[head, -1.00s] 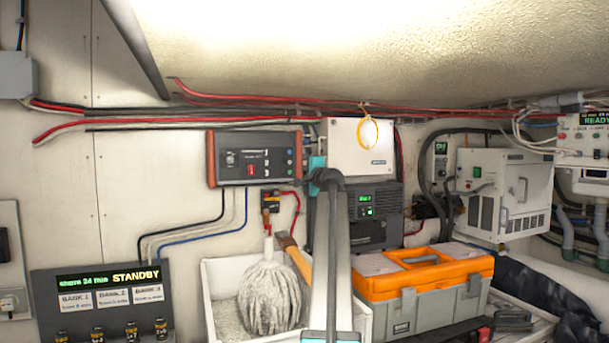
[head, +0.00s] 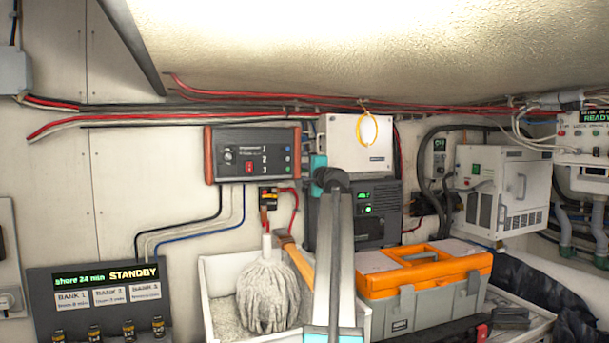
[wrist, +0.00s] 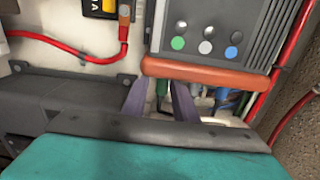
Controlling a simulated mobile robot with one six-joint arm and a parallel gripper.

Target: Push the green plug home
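In the wrist view, my gripper (wrist: 160,92) has its two grey-purple fingers apart, pointing at the orange end cap (wrist: 205,67) of a grey control box. A small green plug (wrist: 162,86) shows in the gap between the fingers, close to the cap. I cannot tell whether either finger touches it or how deep it sits. A blue plug (wrist: 222,95) is to the right of the right finger, beside pale leads.
A red cable (wrist: 90,58) runs along the wall at the left of the wrist view. In the head view a white box (head: 357,145), a dark unit (head: 380,225), a mop (head: 268,295) and an orange-lidded toolbox (head: 425,300) crowd around my arm.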

